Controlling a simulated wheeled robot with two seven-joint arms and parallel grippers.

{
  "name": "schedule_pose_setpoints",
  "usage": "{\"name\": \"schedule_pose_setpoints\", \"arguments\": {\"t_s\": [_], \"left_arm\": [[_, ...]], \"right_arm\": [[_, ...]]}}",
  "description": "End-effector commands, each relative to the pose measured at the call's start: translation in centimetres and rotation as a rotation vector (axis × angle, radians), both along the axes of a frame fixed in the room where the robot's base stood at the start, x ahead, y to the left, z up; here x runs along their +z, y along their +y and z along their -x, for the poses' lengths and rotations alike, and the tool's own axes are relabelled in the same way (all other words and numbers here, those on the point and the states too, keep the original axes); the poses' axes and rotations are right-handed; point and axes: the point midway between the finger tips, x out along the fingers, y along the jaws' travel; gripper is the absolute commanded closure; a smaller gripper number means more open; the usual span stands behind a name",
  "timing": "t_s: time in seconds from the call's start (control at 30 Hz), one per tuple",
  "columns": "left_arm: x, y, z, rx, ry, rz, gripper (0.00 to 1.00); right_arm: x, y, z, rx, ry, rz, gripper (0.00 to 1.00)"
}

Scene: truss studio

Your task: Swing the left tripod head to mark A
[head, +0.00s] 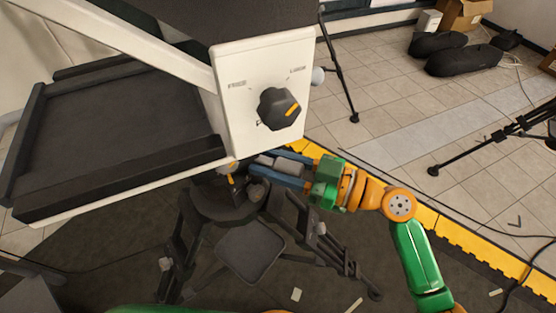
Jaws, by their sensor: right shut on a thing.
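The tripod (222,205) stands below and in front of me, with dark spread legs. Its head is largely hidden under a white panel (258,70); a small orange pointer (232,172) shows there. My right gripper (262,164) comes in from the right, with blue fingers shut around a grey cylindrical part beside the tripod head. I cannot make out mark A. My left gripper is not in view.
A dark tray with a white edge (120,207) juts out at left, close to me. Another black tripod leg (480,145) stands at right. Black bags (463,60) and cardboard boxes (463,14) lie at the back right. Yellow edging (450,230) borders the dark mat.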

Motion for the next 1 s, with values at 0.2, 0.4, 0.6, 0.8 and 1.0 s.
{"name": "schedule_pose_setpoints", "arguments": {"t_s": [0.2, 0.4, 0.6, 0.8, 1.0], "left_arm": [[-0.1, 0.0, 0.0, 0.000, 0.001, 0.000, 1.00], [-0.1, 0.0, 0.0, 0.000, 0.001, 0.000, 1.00], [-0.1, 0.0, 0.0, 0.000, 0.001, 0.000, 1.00], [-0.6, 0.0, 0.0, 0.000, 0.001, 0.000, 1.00], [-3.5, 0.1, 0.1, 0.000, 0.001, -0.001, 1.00]], "right_arm": [[0.0, 0.0, 0.3, -0.035, -0.001, 0.001, 1.00], [0.0, 0.0, 0.3, -0.034, 0.000, 0.000, 0.48], [0.0, 0.0, 0.3, -0.034, -0.001, 0.000, 0.32], [-0.3, -0.6, 0.4, -0.036, -0.001, 0.001, 0.32], [-0.9, -4.5, 1.8, -0.036, -0.002, 0.007, 0.32]]}}
